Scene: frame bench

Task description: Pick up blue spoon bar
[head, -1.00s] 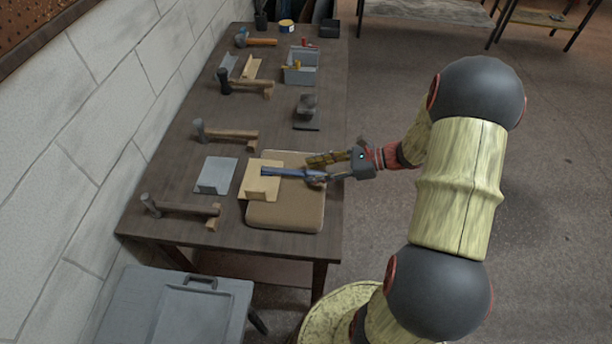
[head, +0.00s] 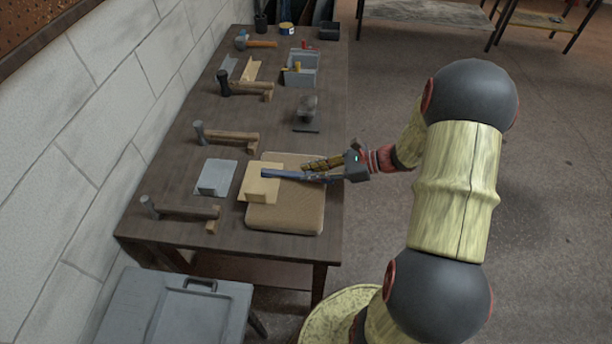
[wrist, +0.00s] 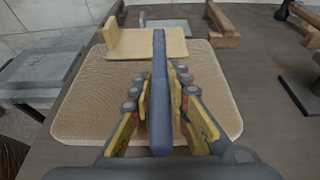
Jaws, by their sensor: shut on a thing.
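The blue spoon bar (head: 285,174) is a long, narrow blue bar. My gripper (head: 318,170) is shut on it above the tan padded board (head: 285,215). In the wrist view the bar (wrist: 159,100) runs lengthwise between the two yellow-padded fingers (wrist: 160,85), its far end pointing toward a tan angled block (wrist: 150,44). In the head view the bar's far end overlaps that block (head: 262,186); the bar looks raised, but I cannot tell whether it touches the block.
A grey angled plate (head: 215,177) lies left of the board. Hammers rest on wooden blocks along the wall side, one near (head: 180,210) and one farther (head: 228,136). A grey bin (head: 301,70) stands toward the back. A grey case (head: 175,305) is below the table's front edge.

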